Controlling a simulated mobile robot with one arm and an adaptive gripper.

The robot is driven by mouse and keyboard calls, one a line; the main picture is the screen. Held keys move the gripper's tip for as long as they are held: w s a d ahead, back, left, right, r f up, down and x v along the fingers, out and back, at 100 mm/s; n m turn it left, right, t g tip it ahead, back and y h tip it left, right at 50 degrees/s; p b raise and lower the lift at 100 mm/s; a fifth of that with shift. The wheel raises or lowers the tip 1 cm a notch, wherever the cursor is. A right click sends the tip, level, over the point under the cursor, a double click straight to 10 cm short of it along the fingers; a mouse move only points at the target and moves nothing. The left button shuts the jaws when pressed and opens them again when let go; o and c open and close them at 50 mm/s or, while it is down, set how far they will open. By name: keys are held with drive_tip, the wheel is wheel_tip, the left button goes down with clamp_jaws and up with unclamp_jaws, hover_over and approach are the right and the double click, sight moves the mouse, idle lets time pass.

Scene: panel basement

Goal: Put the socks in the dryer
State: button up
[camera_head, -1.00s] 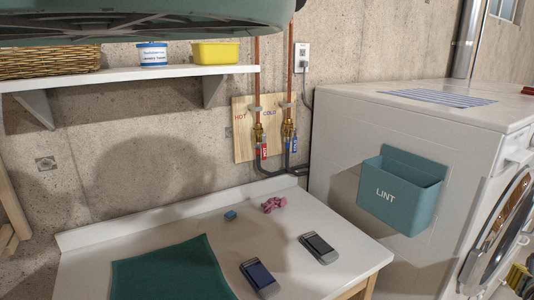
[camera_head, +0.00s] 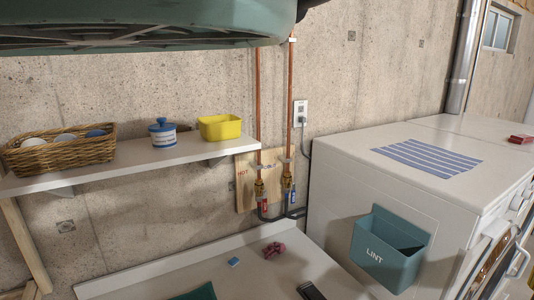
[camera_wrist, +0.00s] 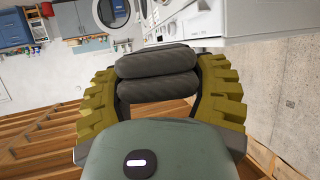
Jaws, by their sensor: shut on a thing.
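My gripper (camera_wrist: 157,84) shows in the wrist view, its yellow ridged fingers shut on a dark grey rolled bundle that looks like the socks (camera_wrist: 156,65). The bundle lies across between the fingers, held in the air. In the head view a white front-loading machine (camera_head: 335,190) stands at the right with a teal LINT bin on its side; it looks like the dryer. Its round door (camera_head: 484,265) shows at the lower right and seems to stand ajar; the opening is hidden. The gripper and socks are not seen in the head view.
A wall shelf (camera_head: 120,160) carries a basket (camera_head: 60,149), jar and yellow tub. The LINT bin (camera_head: 390,250) juts out.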

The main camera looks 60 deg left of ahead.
drive_tip(key=s+r+n+g+y+p, duration=0.1)
drive_tip(key=s+r+n+y+p, duration=0.2)
drive_tip(key=r+p, duration=1.2)
drive_tip(key=shift+s+a+r+y+p, duration=0.15)
drive_tip(key=shift+s+r+y+p, duration=0.2)
drive_tip(key=shift+s+p, duration=0.55)
drive_tip(key=shift+w, duration=0.15)
